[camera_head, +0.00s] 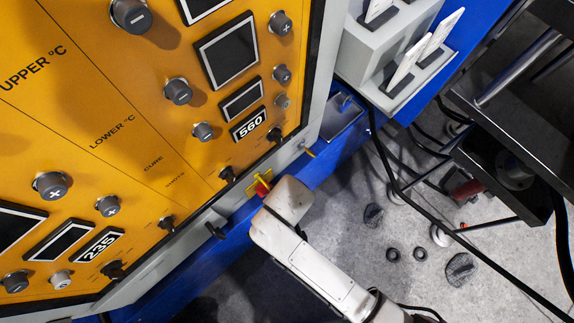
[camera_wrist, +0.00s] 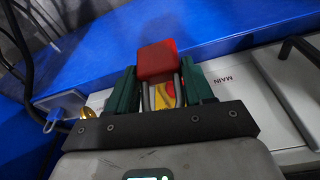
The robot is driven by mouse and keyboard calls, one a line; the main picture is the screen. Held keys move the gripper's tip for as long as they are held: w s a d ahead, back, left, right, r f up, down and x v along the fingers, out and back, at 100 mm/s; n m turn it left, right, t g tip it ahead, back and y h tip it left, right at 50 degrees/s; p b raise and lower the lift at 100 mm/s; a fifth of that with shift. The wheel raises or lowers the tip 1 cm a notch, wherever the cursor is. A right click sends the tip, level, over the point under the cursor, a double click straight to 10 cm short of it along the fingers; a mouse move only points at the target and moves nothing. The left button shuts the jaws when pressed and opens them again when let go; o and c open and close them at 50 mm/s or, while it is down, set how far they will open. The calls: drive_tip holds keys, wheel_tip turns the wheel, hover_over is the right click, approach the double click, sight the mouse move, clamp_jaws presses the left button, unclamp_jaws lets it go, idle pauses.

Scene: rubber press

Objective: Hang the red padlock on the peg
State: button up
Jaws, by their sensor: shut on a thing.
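The red padlock (camera_wrist: 157,60) is in the wrist view, its body just beyond the fingertips and its grey shackle pointing back toward my palm. My gripper (camera_wrist: 160,84) is shut on the padlock, with the green fingers on either side of the shackle. In the head view, my gripper's pale housing (camera_head: 288,198) is against the lower edge of the orange panel and hides the fingers. A small yellow peg-like piece (camera_head: 308,151) sticks out of the grey strip to the upper right of it. A brass-coloured piece (camera_wrist: 87,113) shows left of the fingers in the wrist view; it may be the same peg.
A yellow plate (camera_head: 258,187) with some red sits at the gripper's end; I cannot tell whether that red is the padlock. Knobs and displays cover the orange panel (camera_head: 140,115). A grey box (camera_head: 400,45) stands upper right. A black cable (camera_head: 400,185) crosses the floor side.

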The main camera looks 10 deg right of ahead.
drive_tip(key=shift+w+a+f+b, duration=0.3)
drive_tip(key=shift+w+a+b, duration=0.3)
drive_tip(key=shift+w, duration=0.25)
drive_tip(key=shift+w+a+f+b, duration=0.25)
drive_tip(key=shift+w+a+b, duration=0.3)
drive_tip(key=shift+w, duration=0.3)
drive_tip(key=o, duration=1.2)
drive_tip(key=shift+c, duration=0.2)
